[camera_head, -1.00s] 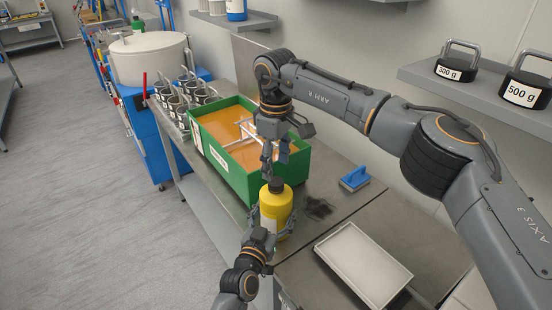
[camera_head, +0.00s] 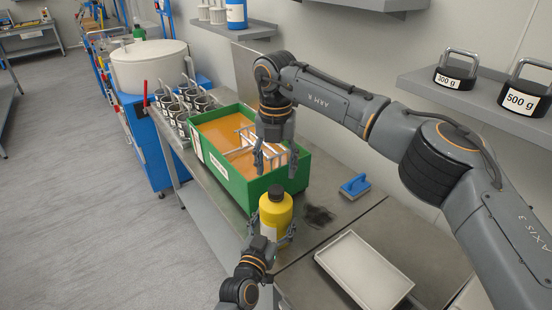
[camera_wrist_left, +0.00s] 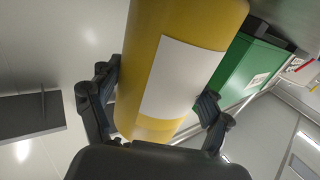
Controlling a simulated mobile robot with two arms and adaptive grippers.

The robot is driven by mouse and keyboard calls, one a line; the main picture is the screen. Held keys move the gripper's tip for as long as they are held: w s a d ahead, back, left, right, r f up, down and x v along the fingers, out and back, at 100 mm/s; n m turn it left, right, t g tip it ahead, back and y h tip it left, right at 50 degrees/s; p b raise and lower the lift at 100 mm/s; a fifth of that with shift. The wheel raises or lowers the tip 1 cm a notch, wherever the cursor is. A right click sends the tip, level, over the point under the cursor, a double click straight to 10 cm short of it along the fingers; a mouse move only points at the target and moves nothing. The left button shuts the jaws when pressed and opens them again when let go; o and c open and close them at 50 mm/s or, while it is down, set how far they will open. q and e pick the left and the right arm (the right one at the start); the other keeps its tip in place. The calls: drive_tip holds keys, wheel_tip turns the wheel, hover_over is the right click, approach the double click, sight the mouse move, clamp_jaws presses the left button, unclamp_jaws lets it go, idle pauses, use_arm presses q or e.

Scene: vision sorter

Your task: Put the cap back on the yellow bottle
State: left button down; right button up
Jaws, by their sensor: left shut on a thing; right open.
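The yellow bottle (camera_head: 275,218) stands upright near the front edge of the bench, with a dark cap (camera_head: 276,192) on its top. My left gripper (camera_head: 268,238) is shut around the bottle's lower body. In the left wrist view the bottle (camera_wrist_left: 147,125) with its blank white label sits between the two fingers of my left gripper (camera_wrist_left: 155,100). My right gripper (camera_head: 276,168) is open and empty above and slightly behind the cap, apart from it. Whether the cap is fully seated cannot be told.
A green crate (camera_head: 232,181) with orange contents and a white rack stands just behind the bottle. A blue-handled brush (camera_head: 355,186) and a pale tray (camera_head: 364,270) lie to the right. A dark stain (camera_head: 319,216) marks the bench beside the bottle. Weights sit on the right shelf.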

drive_tip(key=n, duration=0.4)
drive_tip(key=shift+r, duration=0.15)
drive_tip(key=n, duration=0.4)
drive_tip(key=shift+r, duration=0.1)
drive_tip(key=n, duration=0.4)
drive_tip(key=shift+r+n, duration=0.1)
drive_tip(key=shift+n, duration=0.2)
drive_tip(key=n, duration=0.3)
drive_tip(key=shift+r+n, duration=0.15)
drive_tip(key=shift+n, duration=0.25)
drive_tip(key=n, duration=0.4)
drive_tip(key=shift+r, duration=0.1)
drive_tip(key=n, duration=0.4)
drive_tip(key=shift+r, duration=0.1)
drive_tip(key=n, duration=0.7)
drive_tip(key=shift+r, duration=0.2)
